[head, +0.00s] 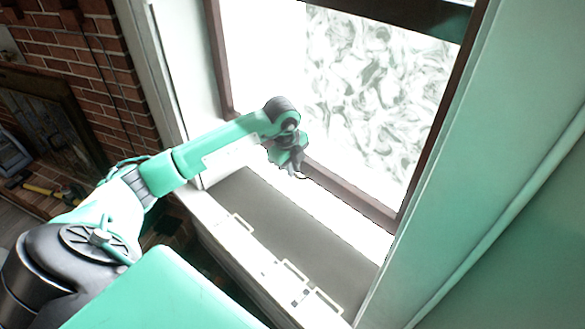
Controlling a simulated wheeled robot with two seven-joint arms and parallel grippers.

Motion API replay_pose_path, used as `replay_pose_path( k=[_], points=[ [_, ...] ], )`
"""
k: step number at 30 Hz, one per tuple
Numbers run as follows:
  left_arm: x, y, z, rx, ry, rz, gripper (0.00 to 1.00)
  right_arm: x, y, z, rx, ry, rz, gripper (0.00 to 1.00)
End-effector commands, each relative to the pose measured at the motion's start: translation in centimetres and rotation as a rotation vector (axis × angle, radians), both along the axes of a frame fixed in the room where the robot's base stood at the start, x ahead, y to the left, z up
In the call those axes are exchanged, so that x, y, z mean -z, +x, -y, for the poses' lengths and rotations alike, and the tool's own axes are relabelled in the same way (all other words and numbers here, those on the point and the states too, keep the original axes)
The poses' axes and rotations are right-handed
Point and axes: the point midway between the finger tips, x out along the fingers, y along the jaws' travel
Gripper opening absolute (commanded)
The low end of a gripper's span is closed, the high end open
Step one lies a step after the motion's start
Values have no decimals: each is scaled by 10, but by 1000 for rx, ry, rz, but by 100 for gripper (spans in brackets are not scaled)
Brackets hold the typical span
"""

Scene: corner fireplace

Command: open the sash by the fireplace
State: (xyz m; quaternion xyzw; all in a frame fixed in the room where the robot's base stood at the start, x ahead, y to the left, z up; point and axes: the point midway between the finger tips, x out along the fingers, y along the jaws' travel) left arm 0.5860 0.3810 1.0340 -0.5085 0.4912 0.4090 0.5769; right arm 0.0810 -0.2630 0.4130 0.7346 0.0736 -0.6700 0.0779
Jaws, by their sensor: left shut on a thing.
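The window sash (350,190) is a brown frame around a bright, patterned pane, at the upper middle and right of the head view. A bright white strip runs below its bottom rail, above the grey sill (300,232). My left arm reaches across from the lower left. My left gripper (293,168) is at the left part of the bottom rail and is shut on the sash there. Its wrist hides the exact contact. My right gripper is out of view.
The brick fireplace (105,75) stands at the left, with a dark firebox and a yellow-handled tool (38,190) on the floor before it. Several pale loop-shaped pieces (293,268) lie along the sill's front edge. A pale green wall (520,180) bounds the right side.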

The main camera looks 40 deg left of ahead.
Motion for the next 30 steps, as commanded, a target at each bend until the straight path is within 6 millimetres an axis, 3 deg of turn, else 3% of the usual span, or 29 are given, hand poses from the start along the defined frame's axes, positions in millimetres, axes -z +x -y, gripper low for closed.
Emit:
replay_pose_path(
  k=[1,4,13,17,30],
  points=[
    [-2,1,-1,-2,0,6,13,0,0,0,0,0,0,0],
    [-2,1,-1,-1,0,5,32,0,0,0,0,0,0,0],
    [-1,0,0,-1,0,2,32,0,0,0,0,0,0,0],
    [-10,-1,-1,0,-1,4,32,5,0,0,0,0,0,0],
    [-102,-18,-4,-1,0,7,32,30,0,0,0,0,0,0]
  ],
)
